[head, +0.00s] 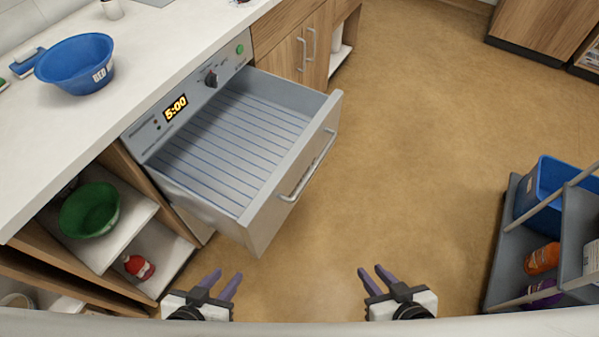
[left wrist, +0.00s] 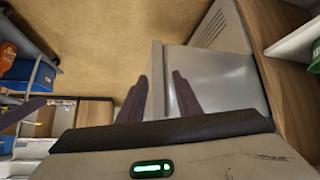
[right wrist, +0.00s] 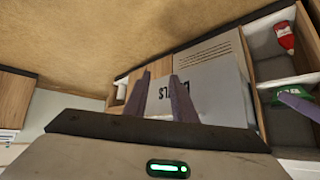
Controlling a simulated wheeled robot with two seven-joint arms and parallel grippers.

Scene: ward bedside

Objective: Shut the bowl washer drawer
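The bowl washer drawer (head: 240,140) is pulled far out from under the counter in the head view. Its inside is empty, with a ribbed bottom. A bar handle (head: 307,167) runs along its front panel. The washer's control panel (head: 195,92) shows 5:00, with a dark knob and a green button. My left gripper (head: 222,277) is open and empty, below the drawer's near corner. My right gripper (head: 376,272) is open and empty, over the floor to the right of it. Neither touches the drawer. The left wrist view shows a grey metal side (left wrist: 210,75).
A blue bowl (head: 75,64) stands on the white counter (head: 150,45). A green bowl (head: 90,210) and a red-and-white item (head: 139,267) sit on shelves at left. A grey cart (head: 505,235) with a blue bin (head: 545,187) stands at right. The floor between is clear.

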